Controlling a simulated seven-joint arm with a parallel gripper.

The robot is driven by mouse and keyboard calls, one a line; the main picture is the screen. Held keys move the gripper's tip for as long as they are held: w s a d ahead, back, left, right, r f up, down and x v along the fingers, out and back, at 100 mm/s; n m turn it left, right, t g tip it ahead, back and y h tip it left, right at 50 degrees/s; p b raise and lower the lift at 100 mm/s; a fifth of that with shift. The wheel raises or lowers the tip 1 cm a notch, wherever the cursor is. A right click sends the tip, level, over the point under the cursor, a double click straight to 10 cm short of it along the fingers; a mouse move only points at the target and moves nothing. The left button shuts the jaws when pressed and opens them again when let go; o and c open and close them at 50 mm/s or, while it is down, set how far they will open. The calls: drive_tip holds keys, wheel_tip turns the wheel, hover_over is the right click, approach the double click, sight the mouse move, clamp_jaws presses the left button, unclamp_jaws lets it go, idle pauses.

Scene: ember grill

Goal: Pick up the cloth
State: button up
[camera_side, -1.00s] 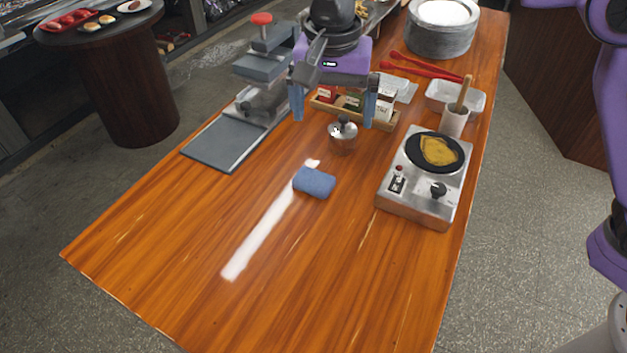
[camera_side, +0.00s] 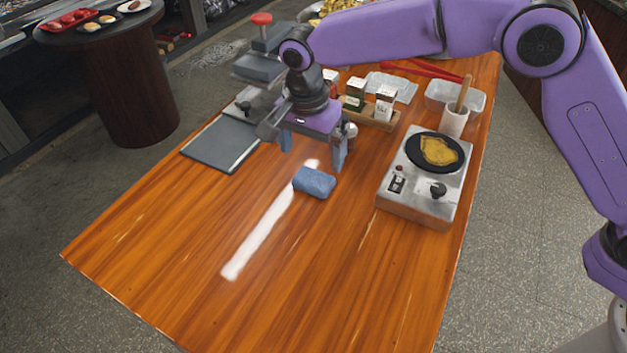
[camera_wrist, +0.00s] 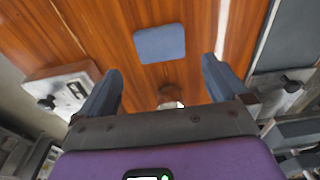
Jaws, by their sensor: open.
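The blue cloth (camera_side: 314,182) lies folded into a pad on the wooden table, beside a white streak. It also shows in the wrist view (camera_wrist: 160,43), ahead of the fingertips and between their lines. My gripper (camera_side: 312,160) is open and empty, with its fingers pointing down above the table, just behind the cloth in the side view. In the wrist view the two blue fingers (camera_wrist: 162,68) are spread wide, and neither touches the cloth.
A hot plate (camera_side: 426,180) with a black pan stands to the right. A metal pot (camera_side: 350,133) is partly hidden behind my gripper. A grey press (camera_side: 222,143) stands at the left, and a condiment tray (camera_side: 378,122) at the back. The table's front (camera_side: 330,270) is clear.

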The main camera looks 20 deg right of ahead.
sight(314, 178)
drive_tip(key=shift+w+d+f, duration=0.15)
drive_tip(key=shift+f, duration=1.65)
drive_tip(key=shift+w+d+f, duration=0.1)
drive_tip(key=shift+w+f, duration=0.05)
drive_tip(key=shift+f, duration=1.65)
drive_tip(key=c, duration=1)
drive_tip(key=shift+r, duration=0.8)
drive_tip(key=shift+s+d+r, duration=1.45)
drive_tip(key=shift+s+r, duration=0.35)
drive_tip(key=shift+r, duration=0.1)
drive_tip(key=shift+s+d+r, duration=1.5)
drive_tip(key=shift+s+r, duration=0.35)
drive_tip(key=shift+r, duration=0.05)
drive_tip(key=shift+s+d+r, duration=1.45)
drive_tip(key=shift+s+r, duration=0.35)
drive_tip(key=shift+r, duration=0.1)
